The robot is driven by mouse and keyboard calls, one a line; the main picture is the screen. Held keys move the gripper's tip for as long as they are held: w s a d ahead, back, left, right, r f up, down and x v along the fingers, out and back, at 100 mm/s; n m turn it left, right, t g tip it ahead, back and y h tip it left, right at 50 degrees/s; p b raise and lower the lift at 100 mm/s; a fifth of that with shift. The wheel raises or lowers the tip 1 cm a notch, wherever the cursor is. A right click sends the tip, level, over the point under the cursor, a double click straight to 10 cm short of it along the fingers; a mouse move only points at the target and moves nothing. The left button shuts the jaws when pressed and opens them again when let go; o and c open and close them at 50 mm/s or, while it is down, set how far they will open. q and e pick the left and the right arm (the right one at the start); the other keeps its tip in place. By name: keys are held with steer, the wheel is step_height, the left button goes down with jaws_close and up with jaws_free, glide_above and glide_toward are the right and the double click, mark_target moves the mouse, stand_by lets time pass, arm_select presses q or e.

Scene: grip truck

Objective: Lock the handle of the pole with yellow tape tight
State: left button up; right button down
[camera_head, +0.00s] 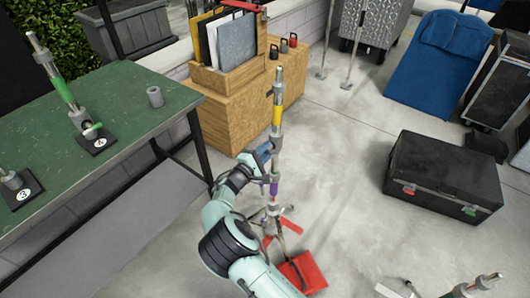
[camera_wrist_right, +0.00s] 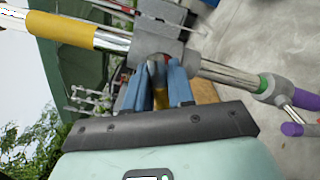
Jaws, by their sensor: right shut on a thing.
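The pole with yellow tape (camera_head: 277,116) stands upright on the floor in the head view. Its yellow band (camera_wrist_right: 62,30) is at the upper left of the right wrist view. A grey clamp collar (camera_wrist_right: 160,42) sits on the pole beside the band. My right gripper (camera_head: 265,156) is at this collar, on the pole's left side. In the wrist view its blue fingers (camera_wrist_right: 156,80) are shut on the handle (camera_wrist_right: 156,70), which is mostly hidden between them. I cannot tell how tight the handle is. My left gripper is not in view.
A green table (camera_head: 130,90) with short poles on numbered bases is at the left. A wooden crate (camera_head: 225,110) stands behind the pole. Red bags (camera_head: 303,272) lie around the pole's foot. A black case (camera_head: 445,175) is at the right, with clear floor between.

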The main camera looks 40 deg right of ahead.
steer(key=m+b, duration=0.1)
steer(key=m, duration=0.4)
steer(key=shift+m+b, duration=0.3)
steer(key=shift+b, duration=0.05)
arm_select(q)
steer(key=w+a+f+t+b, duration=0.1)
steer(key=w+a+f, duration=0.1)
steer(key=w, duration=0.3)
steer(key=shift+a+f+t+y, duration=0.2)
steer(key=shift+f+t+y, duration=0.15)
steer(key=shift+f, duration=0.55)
arm_select(e)
steer(key=shift+m, duration=2.2)
steer(key=c, duration=1.9)
jaws_free()
steer(key=shift+o, duration=0.2)
steer(key=o, duration=1.1)
arm_select(q)
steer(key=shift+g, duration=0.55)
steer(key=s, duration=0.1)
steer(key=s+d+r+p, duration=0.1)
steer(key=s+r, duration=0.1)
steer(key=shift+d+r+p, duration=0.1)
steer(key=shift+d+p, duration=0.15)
steer(key=shift+p, duration=0.05)
arm_select(e)
steer(key=v, duration=1.3)
steer(key=shift+s+a, duration=0.15)
steer(key=shift+a, duration=0.05)
steer(key=shift+o, duration=0.4)
